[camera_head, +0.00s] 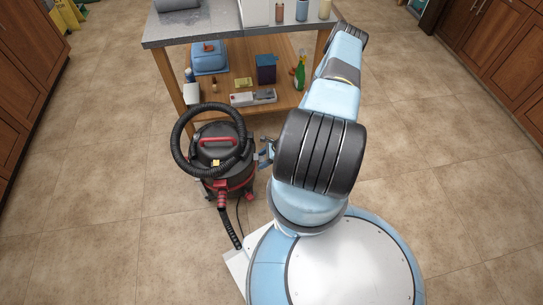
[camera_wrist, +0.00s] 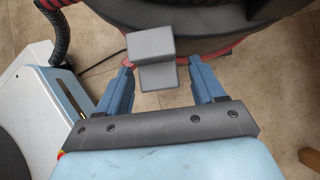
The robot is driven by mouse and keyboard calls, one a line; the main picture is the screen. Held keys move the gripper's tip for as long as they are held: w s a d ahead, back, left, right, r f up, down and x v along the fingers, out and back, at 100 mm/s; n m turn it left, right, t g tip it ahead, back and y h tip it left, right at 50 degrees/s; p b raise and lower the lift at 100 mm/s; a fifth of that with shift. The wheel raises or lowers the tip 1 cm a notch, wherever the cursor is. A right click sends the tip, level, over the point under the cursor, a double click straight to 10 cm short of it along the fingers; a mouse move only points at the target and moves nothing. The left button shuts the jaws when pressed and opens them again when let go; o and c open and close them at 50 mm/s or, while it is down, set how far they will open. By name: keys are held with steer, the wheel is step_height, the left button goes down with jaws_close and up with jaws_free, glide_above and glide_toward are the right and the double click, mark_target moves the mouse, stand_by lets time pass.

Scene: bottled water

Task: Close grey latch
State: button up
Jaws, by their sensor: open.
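The grey latch (camera_wrist: 152,45) shows in the wrist view as a bent, L-shaped tab standing out from the side of the vacuum. The vacuum (camera_head: 222,165) is a black and red canister on the floor, and its dark body and red rim fill the top of the wrist view. My gripper (camera_wrist: 161,66) is open, with one blue finger on each side of the latch in the picture. I cannot tell whether either finger touches it. In the head view my gripper (camera_head: 267,152) is at the vacuum's right side, partly behind my arm, and the latch is not clear there.
A black hose (camera_head: 181,133) loops over the vacuum and runs down to the floor beside my base. A wooden workbench (camera_head: 165,42) stands close behind, with bottles and boxes on its shelf. Open tiled floor (camera_head: 105,185) lies to the left.

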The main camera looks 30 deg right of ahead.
steer(key=v, duration=1.3)
steer(key=shift+d+r, duration=0.15)
